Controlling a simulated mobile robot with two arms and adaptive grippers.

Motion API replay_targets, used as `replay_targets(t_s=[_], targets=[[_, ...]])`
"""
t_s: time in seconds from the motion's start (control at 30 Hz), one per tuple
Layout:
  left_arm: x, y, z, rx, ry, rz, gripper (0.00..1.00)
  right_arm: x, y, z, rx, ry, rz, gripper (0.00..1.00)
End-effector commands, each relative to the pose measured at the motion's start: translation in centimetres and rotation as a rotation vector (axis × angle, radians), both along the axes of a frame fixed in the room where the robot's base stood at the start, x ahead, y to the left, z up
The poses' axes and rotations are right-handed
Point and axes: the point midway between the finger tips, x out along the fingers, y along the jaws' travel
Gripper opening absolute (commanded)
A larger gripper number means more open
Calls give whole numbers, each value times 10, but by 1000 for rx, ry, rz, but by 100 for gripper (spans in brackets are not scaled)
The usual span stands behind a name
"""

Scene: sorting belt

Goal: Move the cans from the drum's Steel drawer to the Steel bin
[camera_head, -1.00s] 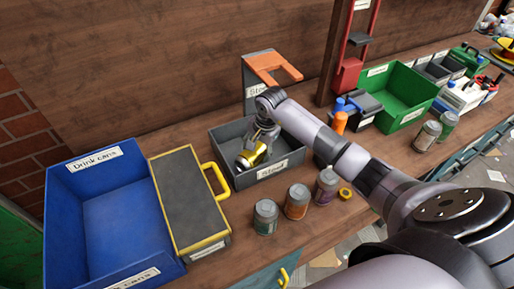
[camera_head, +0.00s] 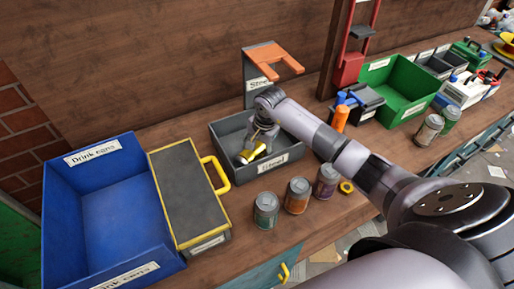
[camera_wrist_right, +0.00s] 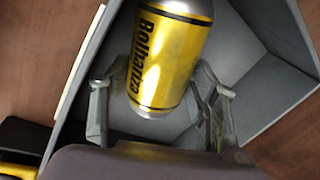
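The Steel bin (camera_head: 289,160) is a grey open box with a "Steel" label on the bench, left of the middle in the head view. A gold can (camera_head: 247,157) lies tilted inside it. My right gripper (camera_head: 263,142) is down in the bin over the can. In the wrist view its fingers (camera_wrist_right: 163,95) are spread wide on both sides of the can and look open. My left gripper is not in view. I cannot make out the drum's Steel drawer.
A blue Drink cans bin (camera_head: 60,225) and a black-yellow case (camera_head: 185,195) stand left. An orange-topped stand (camera_head: 272,62) is behind. A green bin (camera_head: 408,85) and two cans (camera_head: 428,130) stand right.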

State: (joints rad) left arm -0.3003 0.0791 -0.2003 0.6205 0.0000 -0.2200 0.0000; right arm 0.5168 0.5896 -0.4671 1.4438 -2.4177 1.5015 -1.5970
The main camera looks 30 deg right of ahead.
Motion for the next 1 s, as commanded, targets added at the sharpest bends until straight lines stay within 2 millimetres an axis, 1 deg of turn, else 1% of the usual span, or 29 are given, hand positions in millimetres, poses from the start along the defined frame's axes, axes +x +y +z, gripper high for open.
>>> replay_targets(t_s=[0.37, 0.47, 0.57, 0.67, 0.8, 1.0], targets=[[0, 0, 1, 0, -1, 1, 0, 0, 0, 1, 1, 0, 0, 62], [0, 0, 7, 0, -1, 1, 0, 0, 1, 7, 2, 0, 1, 62], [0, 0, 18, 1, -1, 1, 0, 0, 1, 17, 3, 0, 1, 62], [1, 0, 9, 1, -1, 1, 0, -2, -3, 32, -3, -6, 1, 62], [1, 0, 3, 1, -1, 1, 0, -8, -5, 65, -3, -6, 1, 62], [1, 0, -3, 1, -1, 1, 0, -17, -7, 104, -3, -3, 1, 62]])
